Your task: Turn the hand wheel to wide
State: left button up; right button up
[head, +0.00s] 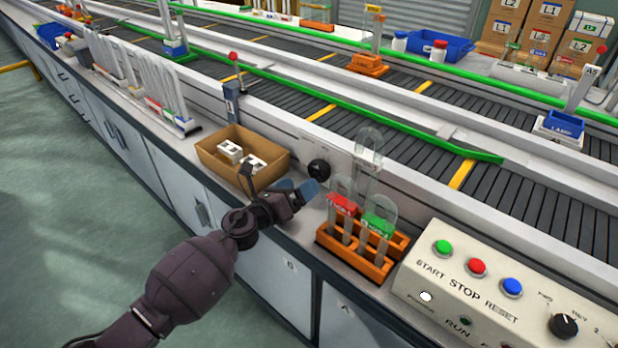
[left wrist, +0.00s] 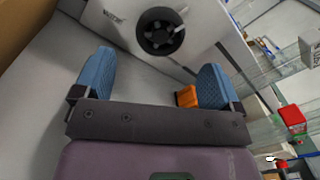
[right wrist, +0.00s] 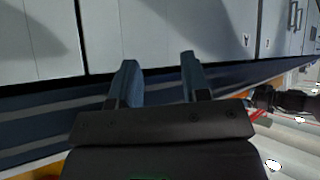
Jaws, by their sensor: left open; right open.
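The black hand wheel (head: 319,169) is mounted on a pale upright plate (head: 335,155) behind the bench top. In the left wrist view the wheel (left wrist: 160,32) shows spokes and a light handle or pointer toward its upper right. Small lettering on the plate is too blurred to read fully. My left gripper (head: 297,190) is open and empty, just in front of and below the wheel, not touching it. In the left wrist view its blue fingers (left wrist: 155,82) are spread, with the wheel beyond them. My right gripper (right wrist: 156,75) is open and empty, facing the cabinet fronts.
A cardboard box (head: 215,160) with white parts stands left of the wheel. An orange rack (head: 375,270) with red and green labelled clear pieces stands close on the right. The button panel (head: 450,300) lies further right. The conveyor (head: 400,150) runs behind.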

pick_arm(q)
jog(key=shift+v, duration=2.35)
